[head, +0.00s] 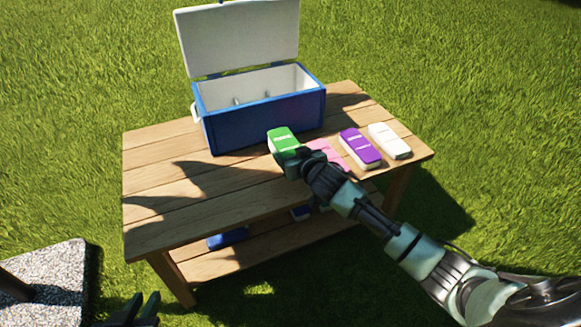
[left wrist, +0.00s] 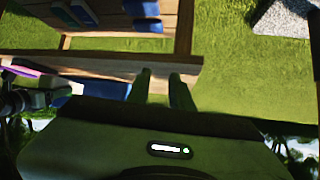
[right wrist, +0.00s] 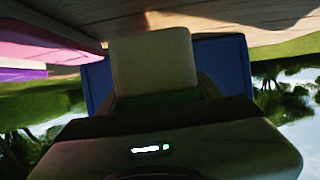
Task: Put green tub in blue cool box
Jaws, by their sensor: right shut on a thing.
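The green tub (head: 283,140) is in my right gripper (head: 290,158), just in front of the cool box in the head view. The right wrist view shows a pale end of the tub (right wrist: 152,62) filling the space between the fingers. The blue cool box (head: 265,122) stands on the table with its white lid open, and its side shows behind the tub in the right wrist view (right wrist: 226,66). My left gripper (head: 140,308) is low at the bottom edge, away from the table. Its two fingers stand apart with nothing between them in the left wrist view (left wrist: 163,88).
On the wooden table (head: 150,180), a pink tub (head: 328,153), a purple tub (head: 360,148) and a white tub (head: 390,140) lie to the right. Blue things, one of them (head: 228,238), are on the lower shelf. The table's left part is clear.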

